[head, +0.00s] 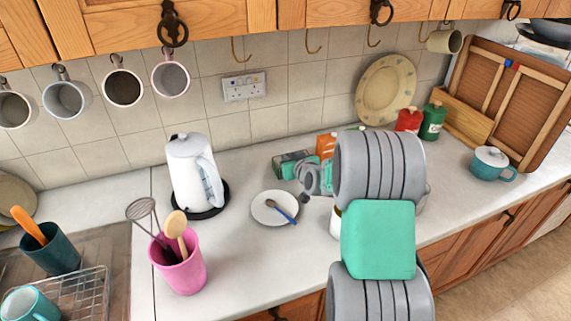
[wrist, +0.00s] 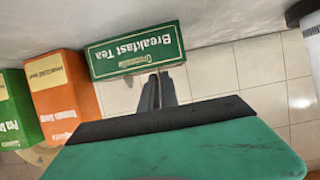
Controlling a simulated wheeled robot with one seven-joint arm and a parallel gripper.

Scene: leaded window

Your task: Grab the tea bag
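No loose tea bag shows in either view. A green box labelled "Breakfast Tea" (wrist: 136,50) appears upside down in the wrist view. In the head view the dark green tea box (head: 290,163) sits on the counter near the wall, left of the orange carton. My gripper (wrist: 160,76) points towards the tea box, its two dark fingers a narrow gap apart with nothing seen between them. The fingertips appear just by the box's edge in the wrist view; whether they touch it is unclear. In the head view my arm hides most of the gripper.
An orange soup carton (wrist: 63,88) and a green soup carton (wrist: 17,105) stand beside the tea box. A saucer with a blue-handled spoon (head: 274,208), a white kettle (head: 190,172) and a pink utensil pot (head: 178,265) are to the left. Red and green canisters stand right.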

